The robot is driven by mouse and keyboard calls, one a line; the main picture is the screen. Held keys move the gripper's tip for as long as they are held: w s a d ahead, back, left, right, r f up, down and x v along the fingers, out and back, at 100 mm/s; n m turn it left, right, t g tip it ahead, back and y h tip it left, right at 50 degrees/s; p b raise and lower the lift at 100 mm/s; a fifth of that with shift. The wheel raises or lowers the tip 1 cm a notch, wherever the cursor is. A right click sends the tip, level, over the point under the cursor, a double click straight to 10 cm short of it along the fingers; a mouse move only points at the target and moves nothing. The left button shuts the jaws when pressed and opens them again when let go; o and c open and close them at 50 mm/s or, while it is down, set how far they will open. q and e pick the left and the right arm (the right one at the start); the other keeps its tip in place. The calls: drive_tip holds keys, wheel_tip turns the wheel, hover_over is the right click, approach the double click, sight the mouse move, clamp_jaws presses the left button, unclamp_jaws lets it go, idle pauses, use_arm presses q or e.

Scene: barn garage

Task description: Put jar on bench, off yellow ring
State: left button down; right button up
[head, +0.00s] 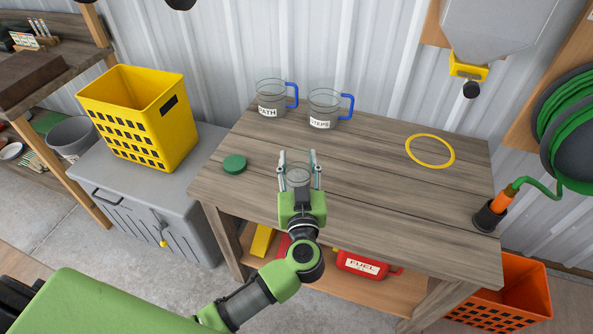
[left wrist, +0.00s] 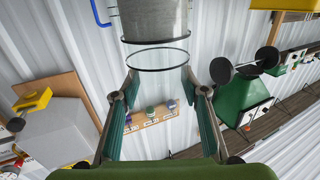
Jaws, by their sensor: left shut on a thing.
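The jar (head: 298,176) is clear glass and sits between the two fingers of my left gripper (head: 298,165), at the front middle of the wooden bench (head: 380,185). My left gripper is shut on it. I cannot tell whether its base touches the bench. In the left wrist view the clear jar's round rim (left wrist: 158,68) shows between the fingers. The yellow ring (head: 430,150) lies flat on the bench to the right, apart from the jar, with nothing in it. My right gripper is not in view.
Two clear mugs (head: 270,100) (head: 324,108) with blue handles stand at the back. A green lid (head: 234,164) lies left of the jar. The bench middle, right of the jar, is clear.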

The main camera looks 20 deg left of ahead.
sight(296, 164)
use_arm(q)
drive_tip(key=shift+w+a+f+b, duration=0.1)
drive_tip(key=shift+a+f+b, duration=0.05)
drive_tip(key=shift+f, duration=0.8)
drive_tip(key=shift+w+a+f+b, duration=0.1)
drive_tip(key=shift+a+f+b, duration=0.05)
drive_tip(key=shift+f, duration=0.85)
drive_tip(key=c, duration=1.2)
unclamp_jaws()
drive_tip(key=shift+f, duration=0.1)
drive_tip(key=shift+r, duration=0.2)
drive_tip(key=v, duration=1.2)
drive_tip(key=shift+b, duration=0.35)
